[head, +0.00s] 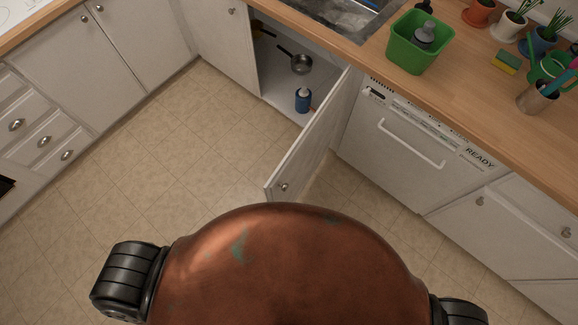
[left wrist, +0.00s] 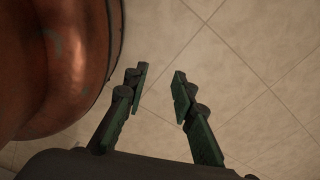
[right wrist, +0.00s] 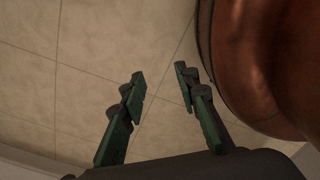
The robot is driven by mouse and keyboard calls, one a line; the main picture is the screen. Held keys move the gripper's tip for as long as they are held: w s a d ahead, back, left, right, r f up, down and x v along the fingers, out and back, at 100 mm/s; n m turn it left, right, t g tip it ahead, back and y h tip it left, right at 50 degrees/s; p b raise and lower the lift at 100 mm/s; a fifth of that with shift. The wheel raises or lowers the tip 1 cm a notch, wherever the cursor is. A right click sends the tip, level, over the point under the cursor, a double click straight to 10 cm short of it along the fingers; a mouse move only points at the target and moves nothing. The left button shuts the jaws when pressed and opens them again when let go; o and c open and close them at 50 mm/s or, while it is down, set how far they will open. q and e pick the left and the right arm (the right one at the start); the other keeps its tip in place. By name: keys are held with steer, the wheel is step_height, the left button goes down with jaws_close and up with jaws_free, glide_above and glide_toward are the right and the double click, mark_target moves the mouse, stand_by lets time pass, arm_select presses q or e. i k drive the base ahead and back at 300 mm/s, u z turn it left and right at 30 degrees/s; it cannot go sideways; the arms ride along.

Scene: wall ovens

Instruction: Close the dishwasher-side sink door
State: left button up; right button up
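The dishwasher-side sink door (head: 312,138) is a white cabinet door with a small round knob (head: 284,187) near its free edge. It stands wide open, swung out over the floor next to the dishwasher (head: 400,140). My left gripper (left wrist: 158,82) is open and empty over the floor, beside my copper-coloured body. My right gripper (right wrist: 160,80) is also open and empty over the floor, on the other side of my body. Neither gripper shows in the head view, and the door shows in neither wrist view.
Inside the open cabinet (head: 275,90) are a pan (head: 301,64) and a blue bottle (head: 303,101). The other sink door (head: 222,40) is shut. A green bin (head: 420,45) and plants stand on the wooden counter (head: 480,90). The tiled floor (head: 150,180) to the left is clear.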

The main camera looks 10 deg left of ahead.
mark_target(287, 182)
steer(key=u, duration=1.15)
steer(key=k, duration=1.3)
steer(key=z, duration=0.9)
